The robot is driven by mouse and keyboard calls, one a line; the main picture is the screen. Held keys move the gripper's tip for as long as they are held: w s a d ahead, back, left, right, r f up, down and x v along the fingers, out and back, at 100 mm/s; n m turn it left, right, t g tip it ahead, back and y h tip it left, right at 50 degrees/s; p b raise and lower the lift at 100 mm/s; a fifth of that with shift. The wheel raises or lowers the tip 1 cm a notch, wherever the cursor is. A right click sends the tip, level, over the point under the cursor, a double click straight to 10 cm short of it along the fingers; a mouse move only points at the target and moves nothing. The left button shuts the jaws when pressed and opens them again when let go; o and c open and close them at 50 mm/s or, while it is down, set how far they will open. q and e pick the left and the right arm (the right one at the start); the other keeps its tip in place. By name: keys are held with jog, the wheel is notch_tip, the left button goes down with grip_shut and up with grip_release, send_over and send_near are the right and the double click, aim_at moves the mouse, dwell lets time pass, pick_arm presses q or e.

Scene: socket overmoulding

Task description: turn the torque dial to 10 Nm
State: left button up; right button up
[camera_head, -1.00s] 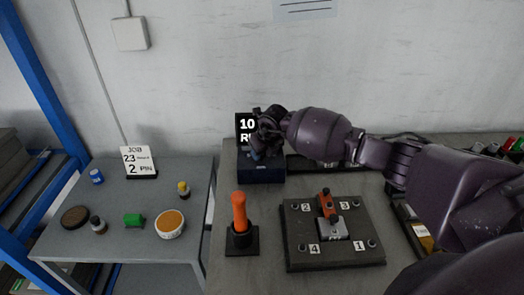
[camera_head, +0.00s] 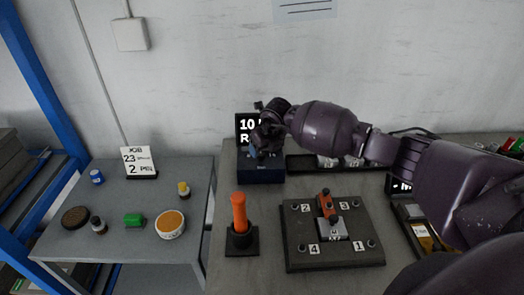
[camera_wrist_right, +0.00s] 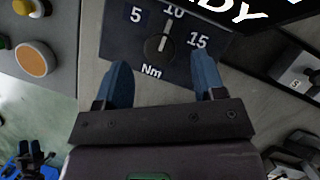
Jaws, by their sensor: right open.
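The torque dial (camera_wrist_right: 158,48) is a dark round knob on a dark blue panel marked 5, 10, 15 and Nm. Its white pointer line points up at the 10. My right gripper (camera_wrist_right: 163,80) is open and empty, its two blue fingers below the panel and apart from the knob. In the head view my right gripper (camera_head: 262,148) is in front of the blue dial box (camera_head: 262,175) and hides the knob. A black display (camera_head: 244,124) behind shows a 10 and a partly covered word; its end reads DY in the wrist view.
An orange-handled tool (camera_head: 239,213) stands upright in a dark holder in front of the box. A dark numbered plate (camera_head: 295,255) with a fixture lies to its right. A side table (camera_head: 125,248) with a job card (camera_head: 139,161) and small items is at left.

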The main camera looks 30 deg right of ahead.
jog(key=v, duration=0.8)
dwell(0.4)
